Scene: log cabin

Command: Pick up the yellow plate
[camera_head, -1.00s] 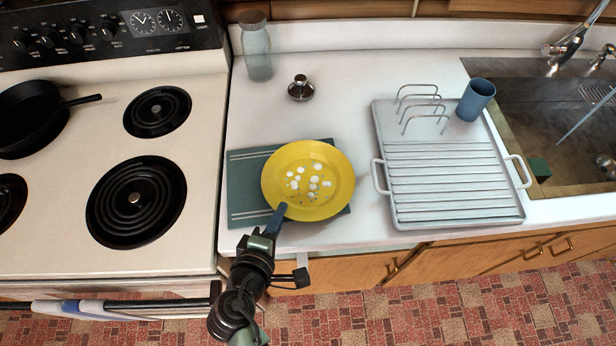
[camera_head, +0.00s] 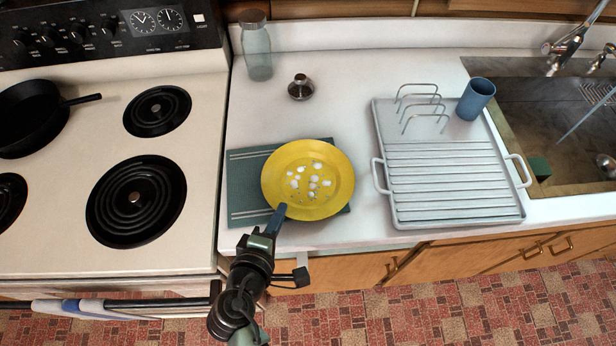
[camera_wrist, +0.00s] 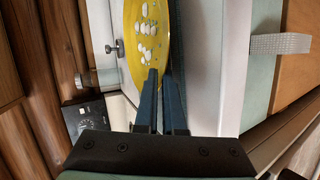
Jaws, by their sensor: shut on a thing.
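The yellow plate (camera_head: 307,180), with a white spotted pattern in its middle, is over the dark green striped cloth (camera_head: 246,183) on the counter. I cannot tell whether it touches the cloth. My gripper (camera_head: 279,213) is at the plate's near left rim, its blue fingers shut on that rim.
A white dish rack (camera_head: 455,205) with a blue cup (camera_head: 475,99) stands to the right, beside the sink (camera_head: 550,115). A glass jar (camera_head: 257,52) and a small metal object (camera_head: 300,88) stand behind. The stove (camera_head: 100,150) with a black pan (camera_head: 32,115) is left.

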